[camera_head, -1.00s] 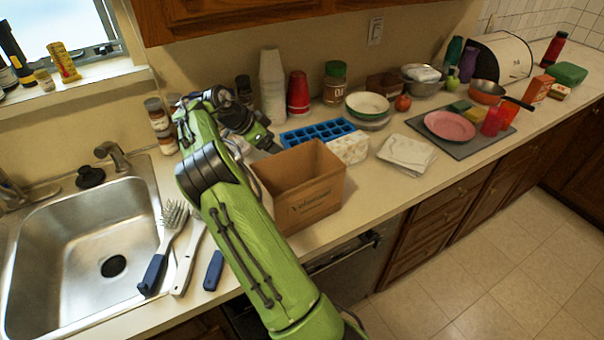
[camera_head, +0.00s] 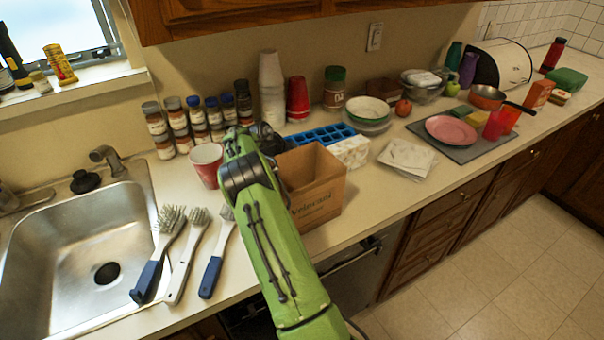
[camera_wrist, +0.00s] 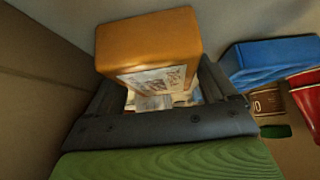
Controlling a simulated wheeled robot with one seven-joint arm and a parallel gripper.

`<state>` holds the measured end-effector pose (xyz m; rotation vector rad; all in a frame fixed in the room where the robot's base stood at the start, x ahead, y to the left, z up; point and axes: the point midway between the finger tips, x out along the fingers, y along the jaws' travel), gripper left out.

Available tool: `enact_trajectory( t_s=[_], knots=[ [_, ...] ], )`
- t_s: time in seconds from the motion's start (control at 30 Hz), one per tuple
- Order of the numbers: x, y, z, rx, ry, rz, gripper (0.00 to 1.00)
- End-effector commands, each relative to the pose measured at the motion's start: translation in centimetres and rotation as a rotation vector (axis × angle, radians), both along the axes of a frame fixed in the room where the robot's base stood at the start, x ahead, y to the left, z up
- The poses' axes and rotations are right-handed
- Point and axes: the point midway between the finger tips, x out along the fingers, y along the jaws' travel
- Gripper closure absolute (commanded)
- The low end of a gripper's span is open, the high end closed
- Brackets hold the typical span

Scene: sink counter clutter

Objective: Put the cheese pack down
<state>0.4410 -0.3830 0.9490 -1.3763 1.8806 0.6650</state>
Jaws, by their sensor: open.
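The cheese pack (camera_wrist: 150,42), an orange-yellow block with a printed label, is between the fingers of my gripper (camera_wrist: 165,88) in the wrist view. My gripper is open around it; I cannot tell whether a finger still touches it. In the head view the pack is hidden. There, my dark wrist (camera_head: 262,137) is just behind the left back corner of the cardboard box (camera_head: 316,208), and my fingertips are hidden.
The blue ice tray (camera_head: 318,136) lies behind the box, also in the wrist view (camera_wrist: 270,62). A red-and-white cup (camera_head: 206,165) and several spice jars (camera_head: 196,117) stand left of my arm. Brushes (camera_head: 217,255) lie by the sink. Stacked cups (camera_head: 271,90) stand behind.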

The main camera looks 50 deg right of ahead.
Motion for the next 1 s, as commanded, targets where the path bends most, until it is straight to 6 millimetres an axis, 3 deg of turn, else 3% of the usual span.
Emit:
enact_trajectory(
  t_s=[0.03, 0.37, 0.63, 0.77, 1.0],
  knots=[
    [0.0, 0.0, 0.0, 0.000, 0.000, 0.000, 0.18],
    [0.0, 0.0, 0.1, -0.001, 0.000, -0.001, 0.69],
    [0.1, 0.0, 1.1, -0.004, -0.002, 0.000, 0.69],
    [0.1, 0.0, 4.5, -0.006, -0.006, 0.001, 0.69],
    [0.1, 0.0, 13.0, -0.005, -0.003, 0.001, 0.69]
  ],
)
